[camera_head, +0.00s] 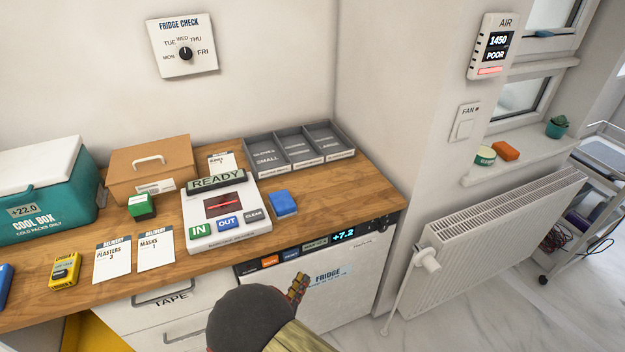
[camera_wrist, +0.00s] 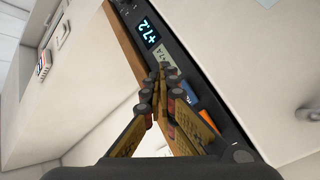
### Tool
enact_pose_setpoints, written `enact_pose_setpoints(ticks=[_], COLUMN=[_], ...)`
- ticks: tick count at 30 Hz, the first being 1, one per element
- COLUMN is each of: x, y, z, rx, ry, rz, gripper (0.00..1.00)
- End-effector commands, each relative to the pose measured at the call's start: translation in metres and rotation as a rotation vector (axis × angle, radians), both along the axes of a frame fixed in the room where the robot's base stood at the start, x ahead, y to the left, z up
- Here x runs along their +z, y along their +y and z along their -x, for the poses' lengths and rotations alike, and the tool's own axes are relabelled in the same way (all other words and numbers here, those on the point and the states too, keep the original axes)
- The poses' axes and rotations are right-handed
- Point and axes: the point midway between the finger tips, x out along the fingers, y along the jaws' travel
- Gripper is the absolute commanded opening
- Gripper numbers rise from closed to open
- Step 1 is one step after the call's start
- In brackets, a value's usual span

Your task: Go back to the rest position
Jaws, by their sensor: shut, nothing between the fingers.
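My gripper (camera_head: 298,283) is in front of the white fridge (camera_head: 345,285), below the counter's front edge. Part of my dark, rounded arm hides the lower fridge front and the drawers' right side in the head view. In the wrist view, my gripper's yellow fingers (camera_wrist: 160,76) come together at the tips and hold nothing. The fridge's control strip, with a lit +7.2 display (camera_wrist: 148,34), is just beyond the fingertips.
The wooden counter (camera_head: 375,197) carries a READY scanner (camera_head: 226,222), a blue block (camera_head: 282,203), a grey tray (camera_head: 318,158), a cardboard box (camera_head: 130,165), a teal cool box (camera_head: 62,210) and delivery cards. A radiator (camera_head: 490,240) stands right. Floor between fridge and radiator looks clear.

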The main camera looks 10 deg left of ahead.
Motion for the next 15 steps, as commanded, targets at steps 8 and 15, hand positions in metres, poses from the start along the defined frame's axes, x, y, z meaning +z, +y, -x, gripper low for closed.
enact_pose_setpoints(ticks=[8,15], x=[-0.005,-0.043], y=[-0.001,-0.075], z=[0.0,0.033], rx=[-0.013,-0.228], ry=[0.058,0.427], rz=[0.15,0.605], gripper=[0.0,0.0])
